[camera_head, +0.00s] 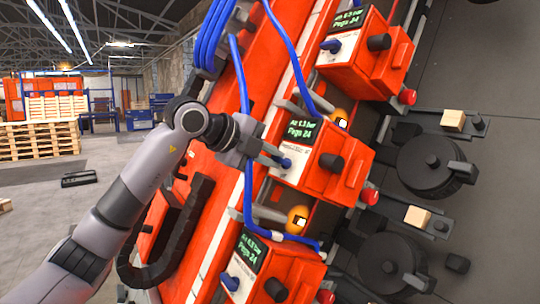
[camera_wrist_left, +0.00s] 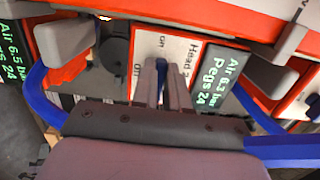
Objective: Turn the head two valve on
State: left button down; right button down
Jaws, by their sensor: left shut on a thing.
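The head two box (camera_head: 320,170) is a red unit in the middle of the head view. Its white label plate and green-text display (camera_head: 299,130) face left. The blue valve lever (camera_head: 287,163) stands out from the plate. My left gripper (camera_head: 272,156) reaches it from the left and is shut on it. In the left wrist view the blue lever (camera_wrist_left: 161,72) sits between the two grey fingers of my left gripper (camera_wrist_left: 161,85). The plate (camera_wrist_left: 178,55) carries "on" and "off" marks beside it. The lever's exact setting is hard to tell. My right gripper is out of view.
Similar red boxes stand above (camera_head: 365,55) and below (camera_head: 275,270), each with a blue lever. Blue hoses (camera_head: 246,185) loop close to my left arm. A black cable chain (camera_head: 175,240) hangs on the red beam. Round black reels (camera_head: 432,165) are at the right.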

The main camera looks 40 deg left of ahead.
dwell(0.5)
pick_arm(q)
jog(key=c, duration=1.1)
grip_release()
jog(key=shift+c, duration=0.2)
jog(key=b+v, duration=0.1)
jog(key=v, duration=0.6)
jog(key=shift+s, duration=0.1)
